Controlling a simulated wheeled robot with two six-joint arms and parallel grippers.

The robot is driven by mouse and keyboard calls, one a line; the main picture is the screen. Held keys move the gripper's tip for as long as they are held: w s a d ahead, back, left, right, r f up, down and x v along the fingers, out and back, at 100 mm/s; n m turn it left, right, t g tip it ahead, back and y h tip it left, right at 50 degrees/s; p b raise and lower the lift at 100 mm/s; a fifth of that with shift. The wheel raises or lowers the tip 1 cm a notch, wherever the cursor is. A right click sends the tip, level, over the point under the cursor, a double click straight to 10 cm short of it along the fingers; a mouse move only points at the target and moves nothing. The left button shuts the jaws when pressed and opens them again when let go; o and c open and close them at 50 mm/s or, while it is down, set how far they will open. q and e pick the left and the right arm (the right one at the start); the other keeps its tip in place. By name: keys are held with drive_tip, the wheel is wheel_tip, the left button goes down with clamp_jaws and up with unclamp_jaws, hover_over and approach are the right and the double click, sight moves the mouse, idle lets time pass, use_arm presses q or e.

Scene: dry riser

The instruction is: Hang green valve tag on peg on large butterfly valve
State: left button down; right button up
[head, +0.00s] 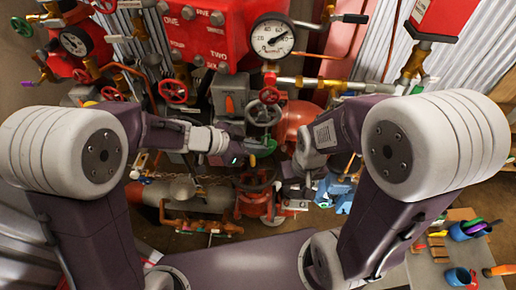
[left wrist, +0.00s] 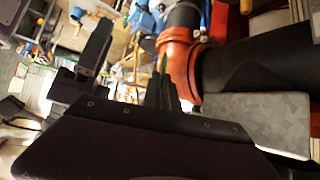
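A green piece that looks like the valve tag (head: 264,147) is at the tip of my left gripper (head: 250,150) in the head view, in front of the grey valve body (head: 262,113). In the left wrist view a thin green sliver (left wrist: 163,62) shows beyond one dark finger. The two fingers of my left gripper (left wrist: 130,68) stand well apart there, with a gap between them. The peg is not discernible, and whether the tag touches anything is unclear. My right gripper (head: 298,194) is low, right of the red lower valve; its fingers are too small to read.
A pressure gauge (head: 272,37) and red handwheel (head: 269,95) are above the left gripper. An orange pipe coupling (left wrist: 180,60) and grey metal plate (left wrist: 255,118) are close in the left wrist view. A bench (head: 440,262) with tools and blue cups is at lower right.

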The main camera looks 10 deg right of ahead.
idle(0.5)
use_arm(q)
drive_tip(key=shift+w+d+f, duration=0.1)
drive_tip(key=shift+w, duration=0.3)
drive_tip(key=c, duration=1.6)
unclamp_jaws()
drive_tip(key=v, duration=0.9)
drive_tip(key=shift+b, duration=0.3)
